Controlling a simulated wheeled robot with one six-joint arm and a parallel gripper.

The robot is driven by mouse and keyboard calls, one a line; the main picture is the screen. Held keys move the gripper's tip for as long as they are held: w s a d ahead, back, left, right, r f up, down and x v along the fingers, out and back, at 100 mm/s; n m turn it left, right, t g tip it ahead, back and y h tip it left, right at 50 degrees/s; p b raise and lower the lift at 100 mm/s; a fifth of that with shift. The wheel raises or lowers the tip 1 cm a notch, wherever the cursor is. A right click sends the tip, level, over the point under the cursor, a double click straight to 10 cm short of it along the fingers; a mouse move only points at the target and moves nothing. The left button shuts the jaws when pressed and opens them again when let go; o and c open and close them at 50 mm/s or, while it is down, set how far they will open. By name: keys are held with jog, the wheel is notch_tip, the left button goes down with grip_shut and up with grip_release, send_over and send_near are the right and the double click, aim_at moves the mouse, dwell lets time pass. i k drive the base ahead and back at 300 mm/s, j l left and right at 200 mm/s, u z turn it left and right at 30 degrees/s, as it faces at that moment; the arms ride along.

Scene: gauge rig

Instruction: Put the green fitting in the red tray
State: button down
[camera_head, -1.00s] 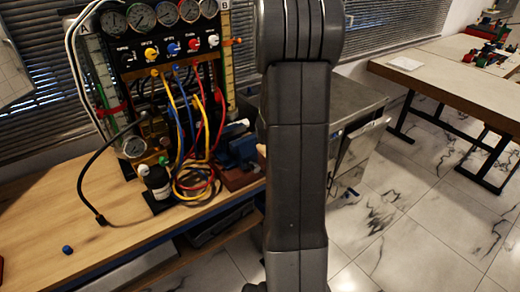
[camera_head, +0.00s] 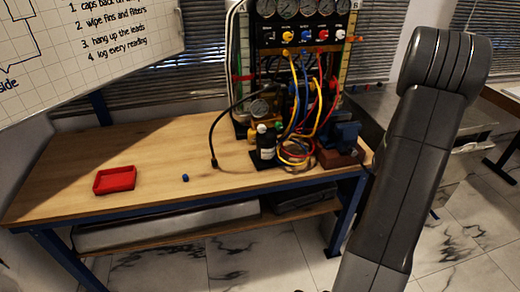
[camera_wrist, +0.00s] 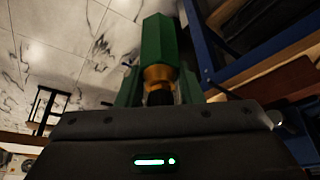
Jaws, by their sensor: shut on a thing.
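The green fitting (camera_wrist: 159,42) fills the upper middle of the wrist view, with a brass-coloured collar and a dark end toward my gripper. My gripper (camera_wrist: 160,88) is shut on the fitting and holds it clear of the floor. The red tray (camera_head: 114,181) lies on the left part of the wooden bench in the head view and looks empty. My gripper and the fitting do not show in the head view; only my arm shows there, at the right.
The wooden bench (camera_head: 140,151) has free room around the tray. A small blue cap (camera_head: 185,178) lies right of it. A black hose (camera_head: 213,140), a dark bottle (camera_head: 265,143), the gauge panel (camera_head: 295,35) and a blue vise (camera_head: 343,138) stand farther right. A whiteboard (camera_head: 90,45) hangs at upper left.

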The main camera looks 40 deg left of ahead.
aim_at(116, 183)
jog(key=k+u, duration=0.1)
jog(key=u, duration=0.9)
jog(key=i+j+u, duration=0.25)
jog(key=u, duration=0.15)
jog(key=i+j+u, duration=0.4)
jog(key=i+j, duration=0.25)
jog(key=i, duration=0.25)
